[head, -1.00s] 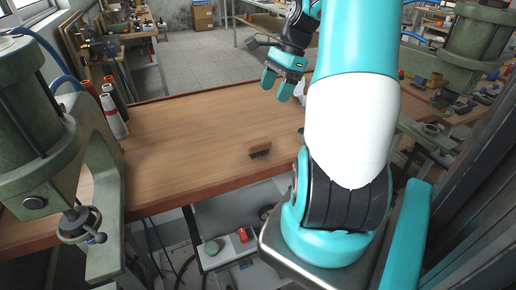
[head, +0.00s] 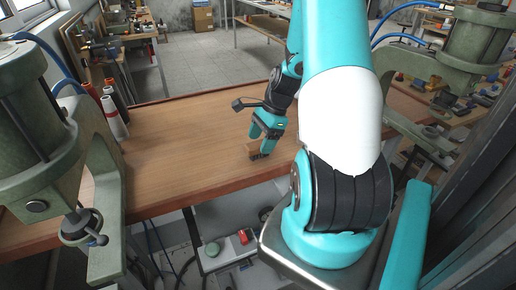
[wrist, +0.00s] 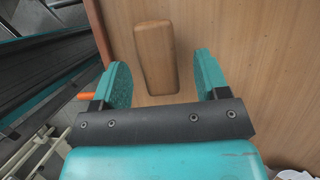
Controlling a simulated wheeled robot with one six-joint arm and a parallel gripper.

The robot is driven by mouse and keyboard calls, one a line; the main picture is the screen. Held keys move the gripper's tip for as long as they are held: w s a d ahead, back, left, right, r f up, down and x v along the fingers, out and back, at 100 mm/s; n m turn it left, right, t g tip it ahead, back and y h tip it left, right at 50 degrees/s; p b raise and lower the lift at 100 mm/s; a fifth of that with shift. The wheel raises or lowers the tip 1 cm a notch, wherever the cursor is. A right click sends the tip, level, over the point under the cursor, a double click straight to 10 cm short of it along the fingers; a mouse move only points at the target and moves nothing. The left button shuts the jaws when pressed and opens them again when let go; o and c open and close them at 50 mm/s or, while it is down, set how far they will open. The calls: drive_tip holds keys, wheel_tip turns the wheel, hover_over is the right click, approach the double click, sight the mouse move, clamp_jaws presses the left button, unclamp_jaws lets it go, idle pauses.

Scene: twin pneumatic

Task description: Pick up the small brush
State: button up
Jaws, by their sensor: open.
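The small brush has a wooden block back and dark bristles. In the head view the brush (head: 253,147) sits on the wooden table near its front edge, partly hidden by my gripper (head: 261,145). In the wrist view the brush's wooden back (wrist: 156,55) lies ahead of and between the two teal fingers of my gripper (wrist: 163,75). The fingers are open, with clear space on both sides of the brush. In the wrist view its near end lies between the fingertips, and I cannot tell whether they are at its height.
The wooden table (head: 180,140) is clear around the brush. Thread spools (head: 114,115) stand at its left. Green presses stand at the left (head: 100,160) and right (head: 470,45). A shelf with a red item (head: 245,236) is below the front edge.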

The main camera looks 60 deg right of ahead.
sight(258, 144)
drive_tip(key=shift+x, duration=1.35)
drive_tip(key=c, duration=1.1)
drive_tip(key=shift+o, duration=0.2)
drive_tip(key=shift+r, duration=0.1)
wheel_tip(258, 144, up, 20)
drive_tip(key=shift+p, duration=0.35)
